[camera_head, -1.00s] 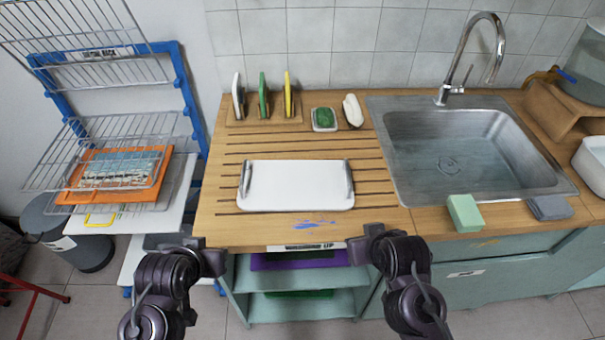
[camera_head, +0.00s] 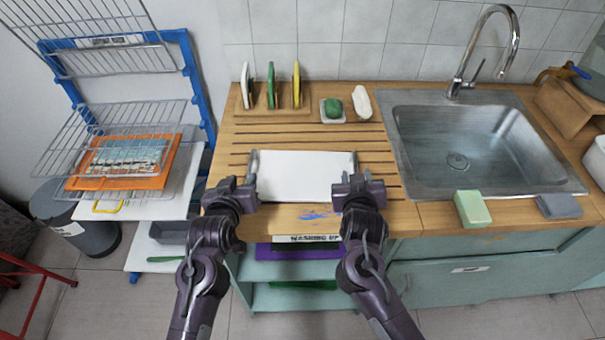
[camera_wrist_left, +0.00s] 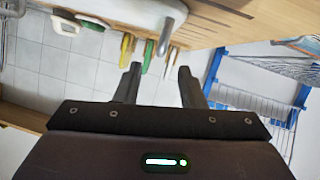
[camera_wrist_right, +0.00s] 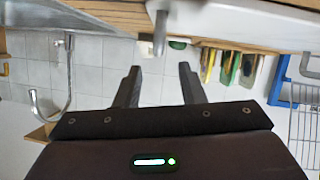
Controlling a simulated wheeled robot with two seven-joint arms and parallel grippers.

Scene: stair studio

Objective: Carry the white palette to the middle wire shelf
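The white palette (camera_head: 300,176) lies flat on the grooved wooden counter, with a grey handle at each short end. My left gripper (camera_head: 239,184) is open at the palette's left end. The left handle (camera_wrist_left: 166,36) shows ahead of its spread fingers in the left wrist view. My right gripper (camera_head: 353,181) is open at the right end. The right handle (camera_wrist_right: 160,34) shows ahead of its fingers in the right wrist view. Neither gripper visibly holds a handle. The wire rack's middle shelf (camera_head: 98,118) is at the left, in a blue frame, above an orange board.
Upright coloured boards (camera_head: 272,88) stand behind the palette, beside a green scrubber (camera_head: 333,108). The sink (camera_head: 460,140) and a green sponge (camera_head: 472,208) are to the right. An orange board (camera_head: 122,160) lies on the rack. A bin (camera_head: 88,235) stands below.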

